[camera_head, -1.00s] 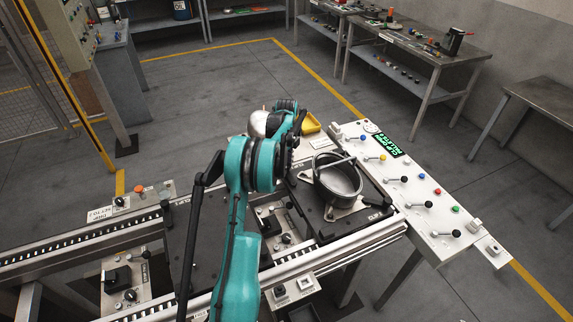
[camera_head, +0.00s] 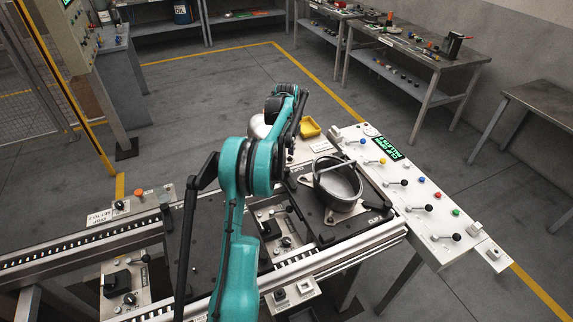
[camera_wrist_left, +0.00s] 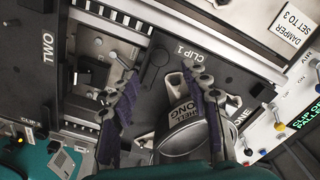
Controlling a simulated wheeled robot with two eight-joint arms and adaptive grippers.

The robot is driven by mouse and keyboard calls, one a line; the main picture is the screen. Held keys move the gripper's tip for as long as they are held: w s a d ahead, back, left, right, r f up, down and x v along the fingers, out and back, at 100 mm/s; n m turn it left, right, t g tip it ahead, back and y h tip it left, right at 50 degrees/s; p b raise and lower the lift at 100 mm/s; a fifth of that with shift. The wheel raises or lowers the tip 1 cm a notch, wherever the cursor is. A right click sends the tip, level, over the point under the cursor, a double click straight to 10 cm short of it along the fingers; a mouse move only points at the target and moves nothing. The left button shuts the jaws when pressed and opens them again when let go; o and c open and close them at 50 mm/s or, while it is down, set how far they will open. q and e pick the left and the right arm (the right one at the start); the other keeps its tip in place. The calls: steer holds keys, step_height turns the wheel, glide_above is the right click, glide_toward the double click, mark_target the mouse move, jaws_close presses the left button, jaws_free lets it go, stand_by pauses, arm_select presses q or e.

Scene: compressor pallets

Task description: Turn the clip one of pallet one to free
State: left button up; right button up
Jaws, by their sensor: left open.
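Pallet one is a dark plate (camera_head: 325,222) near the right end of the conveyor, with a round grey metal shell (camera_head: 338,186) on it. In the left wrist view the label CLIP 1 is printed on the dark plate (camera_wrist_left: 222,78). Clip one (camera_wrist_left: 154,68), a dark round-ended lever, lies left of that label. My left gripper (camera_wrist_left: 158,76) is open, with its two dark-padded fingers on either side of the clip in the picture; I cannot tell whether they touch it. In the head view my teal left arm hides the clip and most of the gripper. My right gripper is not in view.
Pallet two (camera_wrist_left: 45,60) lies left of pallet one in the wrist view. A white control panel (camera_head: 425,200) with levers and buttons stands right of pallet one. A yellow bin (camera_head: 310,128) sits behind. The shell is close to the right finger.

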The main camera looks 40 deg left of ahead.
mark_target(287, 169)
arm_select(q)
step_height(287, 169, up, 5)
steer(key=shift+f, duration=0.1)
stand_by(0.4)
steer(key=s+d+r+n+t, duration=0.2)
steer(key=s+d+r+n, duration=0.25)
steer(key=d, duration=0.55)
steer(key=s+d+r+n+t, duration=0.1)
steer(key=s+d+r+n, duration=0.3)
steer(key=d, duration=0.7)
steer(key=s+d+f+n+t, duration=0.2)
steer(key=s+d+f+n, duration=0.1)
steer(key=s+d, duration=0.3)
steer(key=s+d+f+n+t, duration=0.2)
steer(key=s+d+n, duration=0.3)
steer(key=s, duration=0.6)
steer(key=shift+s+d+f, duration=0.25)
steer(key=shift+d+f, duration=0.35)
steer(key=shift+d, duration=0.4)
